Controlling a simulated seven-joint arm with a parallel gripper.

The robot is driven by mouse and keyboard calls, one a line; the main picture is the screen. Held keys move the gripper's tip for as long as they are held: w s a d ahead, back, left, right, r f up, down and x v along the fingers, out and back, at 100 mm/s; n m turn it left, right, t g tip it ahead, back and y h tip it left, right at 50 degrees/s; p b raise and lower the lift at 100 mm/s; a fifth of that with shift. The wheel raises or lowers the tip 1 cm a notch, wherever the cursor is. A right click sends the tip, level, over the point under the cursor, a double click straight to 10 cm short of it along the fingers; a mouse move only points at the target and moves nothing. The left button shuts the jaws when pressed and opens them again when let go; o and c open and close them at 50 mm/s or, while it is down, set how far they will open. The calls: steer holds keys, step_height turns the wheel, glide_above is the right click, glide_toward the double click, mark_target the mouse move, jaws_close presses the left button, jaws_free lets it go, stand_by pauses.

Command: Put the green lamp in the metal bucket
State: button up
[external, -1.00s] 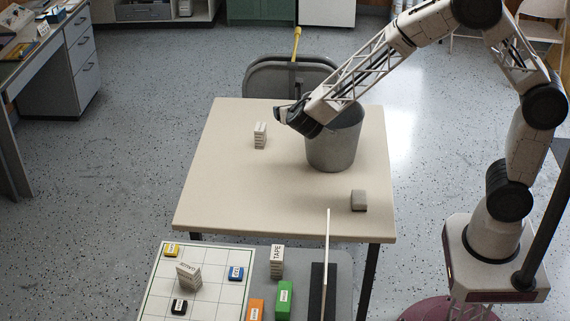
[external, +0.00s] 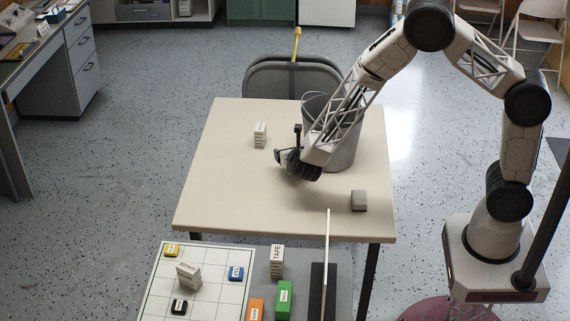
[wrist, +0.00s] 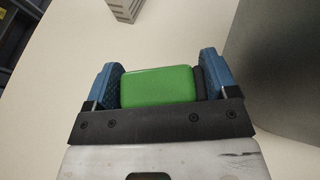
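The green lamp (wrist: 158,88) is a rounded green block with a dark part on its right side. In the wrist view it lies between the two blue fingers of my gripper (wrist: 160,82), which appears shut on it. In the external view my gripper (external: 286,164) is low over the table, in front and left of the metal bucket (external: 346,150); the lamp is hidden there. The grey bucket stands upright, partly covered by my arm. Its wall fills the right of the wrist view (wrist: 285,70). I cannot see inside it.
On the beige table (external: 225,195), a small pale stack (external: 260,135) stands left of my gripper and a small grey block (external: 358,200) lies at the right front. The table's left and front are clear. A lower surface with a grid board (external: 210,298) and several small boxes is in front.

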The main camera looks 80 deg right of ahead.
mark_target(289, 170)
steer(key=shift+f, duration=0.2)
steer(key=shift+f, duration=2.05)
steer(key=shift+f, duration=0.15)
steer(key=o, duration=0.5)
steer(key=shift+a+r, duration=0.1)
steer(key=shift+r, duration=0.15)
steer(key=v, duration=1.1)
steer(key=shift+s+a, duration=0.2)
steer(key=shift+a, duration=0.1)
